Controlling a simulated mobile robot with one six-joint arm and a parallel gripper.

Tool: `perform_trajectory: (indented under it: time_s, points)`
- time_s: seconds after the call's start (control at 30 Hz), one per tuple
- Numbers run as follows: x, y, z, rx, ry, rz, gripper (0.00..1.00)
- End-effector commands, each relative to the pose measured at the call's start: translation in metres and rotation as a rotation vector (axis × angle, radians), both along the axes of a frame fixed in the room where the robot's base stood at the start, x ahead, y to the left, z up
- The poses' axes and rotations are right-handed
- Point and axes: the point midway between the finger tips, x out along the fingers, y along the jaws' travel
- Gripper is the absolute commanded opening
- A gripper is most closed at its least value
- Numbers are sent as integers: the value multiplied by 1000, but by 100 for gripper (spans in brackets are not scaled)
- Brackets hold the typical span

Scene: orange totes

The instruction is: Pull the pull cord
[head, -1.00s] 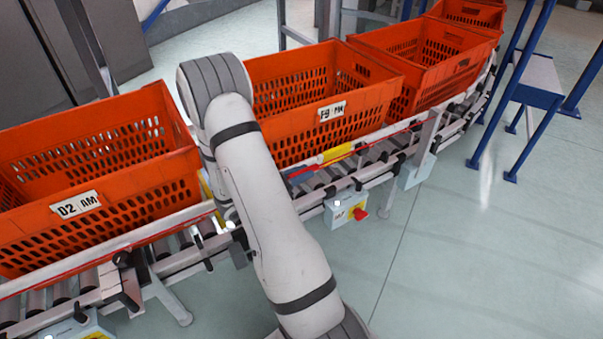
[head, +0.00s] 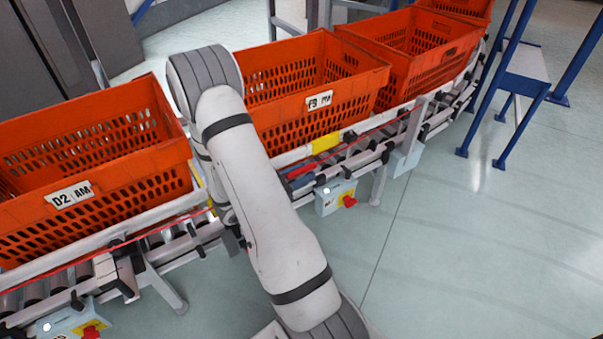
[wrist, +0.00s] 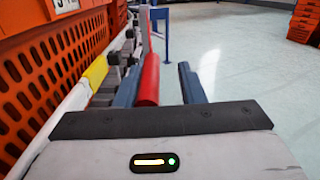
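The pull cord is a thin red line along the near side of the roller conveyor, seen in the head view (head: 372,137). In the wrist view a thick red length of the cord (wrist: 149,80) lies between the two blue fingers of my gripper (wrist: 160,70), close beside the left finger. A gap shows between the cord and the right finger. My gripper is open. In the head view my arm hides most of the gripper, and a bit of blue and red shows beside the arm. I cannot tell whether the left finger touches the cord.
Orange totes, one at left (head: 150,160) and one at centre (head: 290,140), stand on the conveyor. A control box (head: 328,199) with a red knob hangs below the rail. A blue-legged stand (head: 530,70) is at the right.

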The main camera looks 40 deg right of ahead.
Motion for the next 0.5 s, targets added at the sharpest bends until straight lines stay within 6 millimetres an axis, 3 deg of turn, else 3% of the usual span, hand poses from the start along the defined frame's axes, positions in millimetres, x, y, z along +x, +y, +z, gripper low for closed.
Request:
perform_trajectory:
  time_s: [0.1, 0.33, 0.5]
  points:
    - [-2, 0, -1, 1, 4, -5, 40]
    - [-2, 0, -1, 2, 5, -6, 40]
    - [0, 14, 0, 1, 5, -2, 40]
